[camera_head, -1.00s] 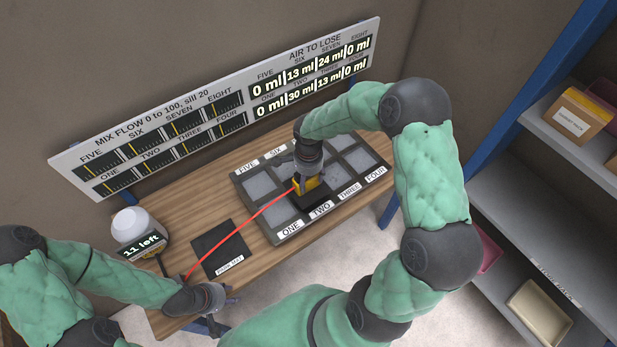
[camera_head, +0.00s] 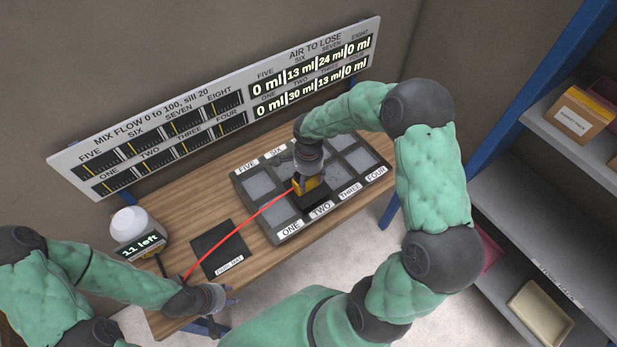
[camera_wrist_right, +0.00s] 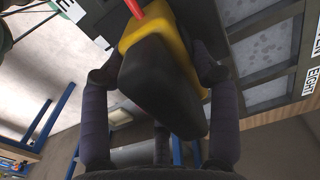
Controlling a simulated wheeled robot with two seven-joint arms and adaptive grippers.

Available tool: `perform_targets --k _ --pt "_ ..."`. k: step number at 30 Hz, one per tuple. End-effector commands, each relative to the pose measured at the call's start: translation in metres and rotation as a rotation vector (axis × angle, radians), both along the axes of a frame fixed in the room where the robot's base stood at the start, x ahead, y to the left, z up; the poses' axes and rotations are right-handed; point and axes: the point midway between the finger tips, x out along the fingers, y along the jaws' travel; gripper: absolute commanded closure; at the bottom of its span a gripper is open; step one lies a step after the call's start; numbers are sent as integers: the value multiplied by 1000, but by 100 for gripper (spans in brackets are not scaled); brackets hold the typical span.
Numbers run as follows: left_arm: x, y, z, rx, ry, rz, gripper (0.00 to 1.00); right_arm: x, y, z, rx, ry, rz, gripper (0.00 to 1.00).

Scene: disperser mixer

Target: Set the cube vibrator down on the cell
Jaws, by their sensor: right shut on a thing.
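The cube vibrator is a yellow and black block (camera_head: 311,193) with a red cable. It also shows large in the right wrist view (camera_wrist_right: 165,80). My right gripper (camera_head: 308,180) is shut on it and holds it over the cell tray (camera_head: 266,226), above the cell labelled TWO. The block covers most of that cell, and I cannot tell whether it touches. The cells hold grey material. My left gripper (camera_head: 228,300) is at the table's front left edge, away from the tray; its finger opening is not clear.
A dark mat labelled PARK MAT (camera_head: 217,249) lies left of the tray. The red cable (camera_head: 237,232) crosses it toward the left. A white-topped counter reading 11 left (camera_head: 138,238) stands at the back left. The board (camera_head: 220,105) behind reads 30 ml for TWO. Shelves stand at right.

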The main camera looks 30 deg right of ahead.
Motion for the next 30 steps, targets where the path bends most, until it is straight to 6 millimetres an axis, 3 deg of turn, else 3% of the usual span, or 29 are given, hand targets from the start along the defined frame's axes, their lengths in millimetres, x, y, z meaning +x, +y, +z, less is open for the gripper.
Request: perform_targets --k 30 --pt "-1 0 -9 0 3 2 60 2 -1 1 -1 -4 -1 98"
